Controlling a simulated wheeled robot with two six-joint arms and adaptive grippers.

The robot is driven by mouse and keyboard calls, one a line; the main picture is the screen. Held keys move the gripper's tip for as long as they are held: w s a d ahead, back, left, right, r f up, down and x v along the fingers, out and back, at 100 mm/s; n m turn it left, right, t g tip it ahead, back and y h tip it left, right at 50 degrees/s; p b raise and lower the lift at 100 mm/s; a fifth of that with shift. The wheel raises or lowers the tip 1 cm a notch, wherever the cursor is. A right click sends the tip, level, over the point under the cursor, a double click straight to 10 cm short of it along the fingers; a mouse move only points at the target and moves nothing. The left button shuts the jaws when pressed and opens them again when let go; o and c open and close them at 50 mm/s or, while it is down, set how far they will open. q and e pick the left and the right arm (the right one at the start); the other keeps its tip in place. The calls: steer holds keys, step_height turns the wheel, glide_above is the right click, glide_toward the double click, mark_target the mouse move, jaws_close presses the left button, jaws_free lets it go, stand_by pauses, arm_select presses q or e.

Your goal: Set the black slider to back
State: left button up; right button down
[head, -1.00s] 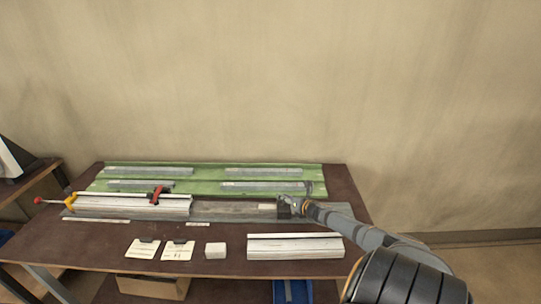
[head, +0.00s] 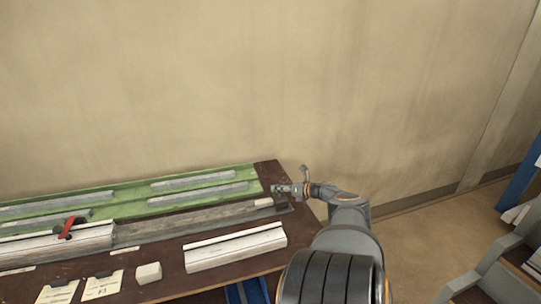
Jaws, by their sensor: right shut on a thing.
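The black slider (head: 281,203) is a small dark block at the right end of the long grey rail (head: 185,222) on the brown bench. My right gripper (head: 282,190) reaches in from the right and is shut on the slider's upper part. The fingers and the small size hide exactly how they grip it. A pale block (head: 263,202) lies on the rail just left of the slider. My left gripper is not in view.
A green mat (head: 125,204) with several grey bars lies behind the rail. A clamped profile with a red lever (head: 67,229) is at the left. A loose white profile (head: 235,247), a white block (head: 149,272) and cards (head: 103,286) lie in front. The bench's right end is mostly clear.

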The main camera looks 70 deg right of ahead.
steer(key=shift+s+d, duration=0.15)
steer(key=shift+d, duration=0.05)
steer(key=c, duration=1.4)
jaws_free()
steer(key=o, duration=0.4)
steer(key=shift+s+d, duration=0.1)
steer(key=shift+c, duration=0.2)
